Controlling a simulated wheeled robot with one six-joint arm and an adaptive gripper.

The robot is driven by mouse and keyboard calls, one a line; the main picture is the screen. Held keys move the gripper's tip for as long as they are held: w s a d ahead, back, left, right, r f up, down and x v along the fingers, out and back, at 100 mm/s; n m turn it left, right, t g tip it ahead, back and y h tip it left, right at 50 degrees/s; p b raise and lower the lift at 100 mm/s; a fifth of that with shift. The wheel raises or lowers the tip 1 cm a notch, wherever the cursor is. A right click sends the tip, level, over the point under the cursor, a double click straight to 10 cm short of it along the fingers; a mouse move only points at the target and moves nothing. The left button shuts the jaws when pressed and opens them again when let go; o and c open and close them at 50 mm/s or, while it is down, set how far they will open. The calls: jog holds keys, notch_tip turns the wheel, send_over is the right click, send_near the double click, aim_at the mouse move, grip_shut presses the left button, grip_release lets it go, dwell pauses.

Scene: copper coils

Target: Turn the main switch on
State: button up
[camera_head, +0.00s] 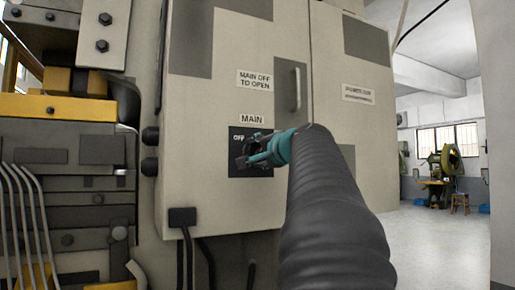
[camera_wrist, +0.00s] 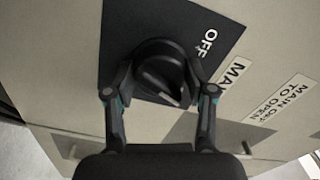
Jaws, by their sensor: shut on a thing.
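The main switch is a black rotary knob (camera_wrist: 158,66) on a black square plate (camera_head: 238,168), under a "MAIN" label (camera_head: 252,119) on the grey cabinet door. In the wrist view, "OFF" is printed on the plate to the upper right of the knob, and a light mark shows on the knob's lower right. My gripper (camera_head: 249,156) is at the plate, its teal and grey fingers covering most of the knob in the head view. In the wrist view, my gripper (camera_wrist: 157,80) has one finger on each side of the knob and is shut on it.
The cabinet (camera_head: 205,100) has a door handle (camera_head: 298,88) above right of the switch and a "MAIN OFF TO OPEN" label (camera_head: 255,80). Machine parts with a yellow block (camera_head: 55,106) stand close at left. Open floor (camera_head: 430,230) lies at right.

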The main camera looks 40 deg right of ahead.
jog(key=shift+r+m+p, duration=0.1)
jog(key=shift+m+p, duration=0.75)
jog(key=shift+m, duration=1.35)
jog(key=o, duration=1.2)
jog(key=shift+s, duration=0.1)
jog(key=v, duration=1.1)
jog(key=shift+s+a, duration=0.2)
jog(key=shift+s, duration=0.15)
